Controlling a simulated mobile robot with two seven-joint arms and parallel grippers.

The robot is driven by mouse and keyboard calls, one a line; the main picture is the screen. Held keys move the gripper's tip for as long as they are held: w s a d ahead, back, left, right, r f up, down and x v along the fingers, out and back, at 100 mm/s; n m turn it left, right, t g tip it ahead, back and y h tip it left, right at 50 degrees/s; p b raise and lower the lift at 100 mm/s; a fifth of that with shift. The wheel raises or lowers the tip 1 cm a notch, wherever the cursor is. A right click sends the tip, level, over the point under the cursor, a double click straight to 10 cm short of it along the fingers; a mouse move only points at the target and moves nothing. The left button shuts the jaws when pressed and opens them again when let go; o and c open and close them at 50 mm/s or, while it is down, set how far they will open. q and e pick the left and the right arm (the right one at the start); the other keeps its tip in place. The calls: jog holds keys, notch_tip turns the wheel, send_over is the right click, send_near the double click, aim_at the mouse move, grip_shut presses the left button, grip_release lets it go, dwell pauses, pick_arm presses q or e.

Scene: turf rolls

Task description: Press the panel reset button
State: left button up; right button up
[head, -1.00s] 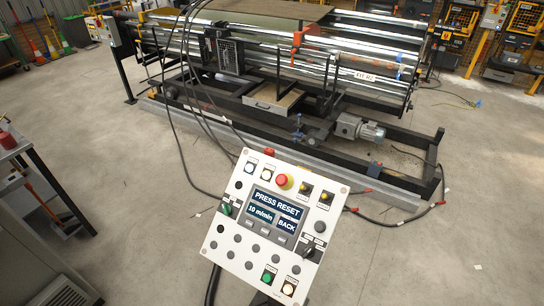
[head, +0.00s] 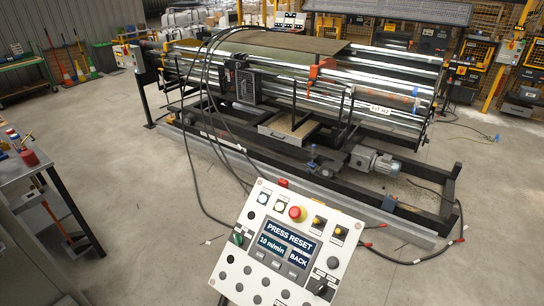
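A white control panel (head: 251,237) stands tilted at the bottom centre of the head view. Its screen (head: 283,245) reads "PRESS RESET", "10 m/min" and "BACK". A red mushroom button on a yellow ring (head: 297,213) sits above the screen. Pale, yellow, black and green controls and several grey round buttons surround the screen. The panel's lower edge is cut off by the frame, and I cannot read which button is the reset. Neither of my grippers is in view.
Behind the panel stands a long roller machine (head: 300,85) with a motor (head: 375,161) and a low grey rail (head: 330,203). Dark cables hang from the machine and lie on the floor. A workbench (head: 38,165) stands at the left. Concrete floor (head: 130,220) is free between bench and panel.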

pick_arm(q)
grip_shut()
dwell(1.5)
